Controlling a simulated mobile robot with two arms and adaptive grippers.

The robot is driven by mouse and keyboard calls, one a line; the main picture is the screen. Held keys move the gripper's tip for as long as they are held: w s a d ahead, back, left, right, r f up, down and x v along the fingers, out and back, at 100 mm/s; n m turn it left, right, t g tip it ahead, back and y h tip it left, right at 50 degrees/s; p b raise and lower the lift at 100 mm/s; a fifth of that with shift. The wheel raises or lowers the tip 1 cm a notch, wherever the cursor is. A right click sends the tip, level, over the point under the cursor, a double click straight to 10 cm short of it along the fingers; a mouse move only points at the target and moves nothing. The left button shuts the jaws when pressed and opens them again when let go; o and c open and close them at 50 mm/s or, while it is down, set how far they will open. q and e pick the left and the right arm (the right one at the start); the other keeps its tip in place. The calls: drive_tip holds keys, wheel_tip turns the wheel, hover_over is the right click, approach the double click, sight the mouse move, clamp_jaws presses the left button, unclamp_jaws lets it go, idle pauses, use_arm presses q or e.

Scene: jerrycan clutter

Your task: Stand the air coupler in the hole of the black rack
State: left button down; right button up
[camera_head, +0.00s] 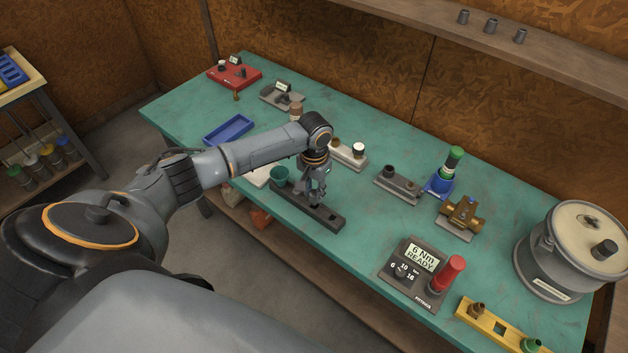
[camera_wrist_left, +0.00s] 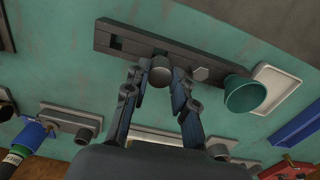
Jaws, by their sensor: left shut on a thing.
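The black rack (camera_head: 331,218) lies near the front edge of the green table. It also shows at the top of the left wrist view (camera_wrist_left: 215,66), with a dark square hole toward its left end and a hex-shaped piece toward its right. My left gripper (camera_head: 313,197) is over the rack, pointing down. In the left wrist view its fingers (camera_wrist_left: 160,80) are shut on a grey round-ended piece (camera_wrist_left: 160,72), apparently the air coupler. The piece overlaps the rack's near edge in that view; its lower end is hidden, so I cannot tell whether it is in a hole. My right gripper is out of view.
A blue tray (camera_head: 228,130) lies farther left. Grey fixtures (camera_head: 397,186) stand behind and right. A torque tester (camera_head: 412,268) stands right of the rack, with clear table between.

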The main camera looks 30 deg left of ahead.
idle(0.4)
use_arm(q)
drive_tip(key=shift+p, duration=0.4)
drive_tip(key=shift+d, duration=0.1)
drive_tip(key=shift+p, duration=0.4)
drive_tip(key=shift+f+b, duration=0.55)
drive_tip(key=shift+f, duration=0.85)
drive_tip(key=c, duration=1)
unclamp_jaws()
